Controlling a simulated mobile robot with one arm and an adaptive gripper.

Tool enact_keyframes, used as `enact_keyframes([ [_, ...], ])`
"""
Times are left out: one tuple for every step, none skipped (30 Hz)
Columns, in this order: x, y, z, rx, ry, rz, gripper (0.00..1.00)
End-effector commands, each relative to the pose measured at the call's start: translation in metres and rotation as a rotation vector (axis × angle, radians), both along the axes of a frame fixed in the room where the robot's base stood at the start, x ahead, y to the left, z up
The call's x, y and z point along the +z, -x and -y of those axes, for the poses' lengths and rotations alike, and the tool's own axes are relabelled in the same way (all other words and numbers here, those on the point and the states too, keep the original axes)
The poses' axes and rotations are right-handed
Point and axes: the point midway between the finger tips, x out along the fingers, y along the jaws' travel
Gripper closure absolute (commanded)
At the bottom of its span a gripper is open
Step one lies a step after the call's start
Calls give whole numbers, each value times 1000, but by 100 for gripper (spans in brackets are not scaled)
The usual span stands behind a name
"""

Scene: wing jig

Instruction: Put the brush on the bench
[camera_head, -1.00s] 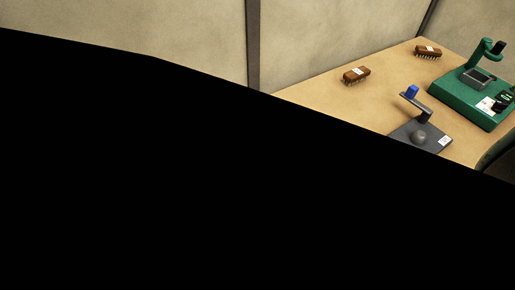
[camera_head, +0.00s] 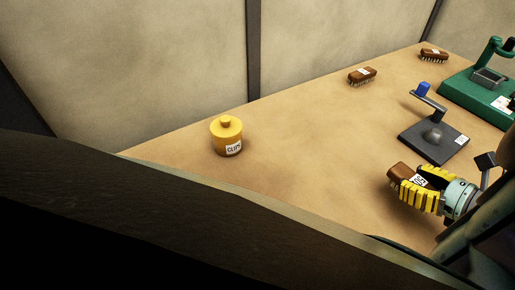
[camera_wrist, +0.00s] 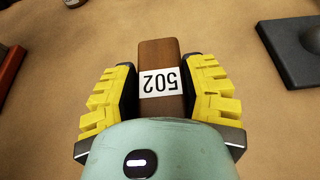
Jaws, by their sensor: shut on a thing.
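My gripper (camera_head: 424,190), with yellow ribbed fingers, is shut on a brown wooden brush (camera_head: 401,172) with a white label. In the wrist view the brush (camera_wrist: 159,55) sits between both fingers, and its label reads 502 upside down. Its bristles are hidden. The bench (camera_head: 290,160) is a tan surface under the gripper. I cannot tell whether the brush touches the bench or is a little above it. Two other brown brushes lie farther back on the bench, one near the middle (camera_head: 362,76) and one at the far right (camera_head: 433,55).
A yellow lidded pot (camera_head: 227,137) labelled CLIPS stands at the left. A dark grey stand (camera_head: 433,140) with a blue-tipped arm is just behind the gripper. A green fixture (camera_head: 478,95) is at the back right. The bench between pot and gripper is clear.

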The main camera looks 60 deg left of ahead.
Motion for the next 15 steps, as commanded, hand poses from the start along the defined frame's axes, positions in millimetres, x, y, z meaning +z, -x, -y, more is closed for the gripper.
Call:
enact_keyframes([
  [-1,-5,-11,13,-2,2,94],
  [-2,-8,-16,14,-2,3,94],
  [-2,-13,-22,15,-1,2,94],
  [-3,-16,-26,14,-1,2,94],
  [-4,-20,-30,12,-1,2,94],
  [-4,-24,-35,10,-2,0,94],
  [-5,-27,-39,9,-2,-1,94],
  [-5,-30,-42,9,-2,-1,94],
  [-5,-32,-45,10,-2,0,94],
  [-5,-34,-47,10,-2,1,94],
  [-5,-35,-49,10,-1,1,94],
  [-5,-37,-51,9,-1,2,94],
  [-5,-37,-52,9,-1,2,94],
  [-7,-38,-53,9,-1,2,94],
  [-10,-38,-53,9,-1,1,94],
])
